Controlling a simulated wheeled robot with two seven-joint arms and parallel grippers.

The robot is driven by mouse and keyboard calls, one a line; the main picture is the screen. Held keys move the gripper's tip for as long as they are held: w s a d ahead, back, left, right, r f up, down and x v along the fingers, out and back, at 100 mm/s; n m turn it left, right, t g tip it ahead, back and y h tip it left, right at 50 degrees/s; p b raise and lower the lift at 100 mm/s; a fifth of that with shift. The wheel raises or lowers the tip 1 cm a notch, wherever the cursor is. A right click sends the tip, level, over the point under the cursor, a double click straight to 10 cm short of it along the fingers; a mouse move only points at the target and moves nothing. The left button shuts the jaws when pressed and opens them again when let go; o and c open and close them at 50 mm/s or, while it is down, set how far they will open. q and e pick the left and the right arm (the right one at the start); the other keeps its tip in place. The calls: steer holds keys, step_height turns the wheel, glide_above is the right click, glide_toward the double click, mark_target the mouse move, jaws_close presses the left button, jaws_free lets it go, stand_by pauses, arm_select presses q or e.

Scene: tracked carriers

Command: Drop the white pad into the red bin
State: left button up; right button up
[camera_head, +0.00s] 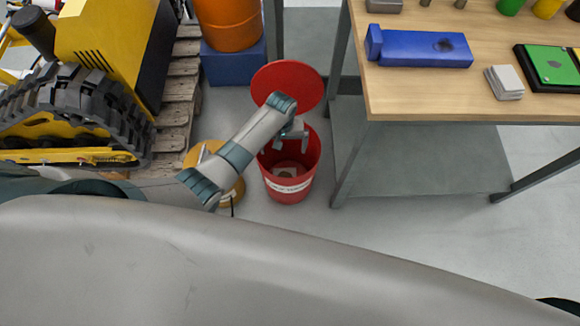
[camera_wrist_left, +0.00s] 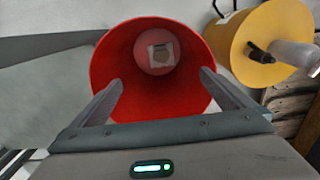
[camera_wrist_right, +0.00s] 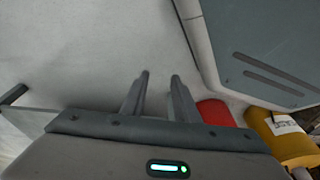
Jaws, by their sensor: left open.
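The red bin (camera_head: 290,188) stands on the floor with its round red lid (camera_head: 288,84) raised behind it. A white pad with a brownish round mark (camera_wrist_left: 161,54) lies at the bottom of the red bin (camera_wrist_left: 104,62) in the left wrist view. The head view shows it small inside the bin (camera_head: 287,173). My left gripper (camera_head: 290,145) is over the bin's mouth, pointing down, open and empty. It shows in the left wrist view with its fingers (camera_wrist_left: 160,82) wide apart. My right gripper (camera_wrist_right: 161,77) is partly open and empty, with bare floor beyond it.
A workbench (camera_head: 420,100) at the right holds a stack of white pads (camera_head: 504,82), a blue block (camera_head: 420,47) and a green item (camera_head: 555,64). A yellow tracked machine (camera_head: 75,110) is at the left.

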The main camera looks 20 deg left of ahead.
arm_select(q)
step_height(320, 180, up, 16)
steer(key=p, duration=0.2)
steer(key=shift+r, duration=0.25)
arm_select(e)
steer(key=shift+w+a+f+t, duration=0.15)
steer(key=shift+w+a+t, duration=0.55)
steer(key=shift+a+t, duration=0.15)
arm_select(q)
steer(key=shift+s, duration=0.1)
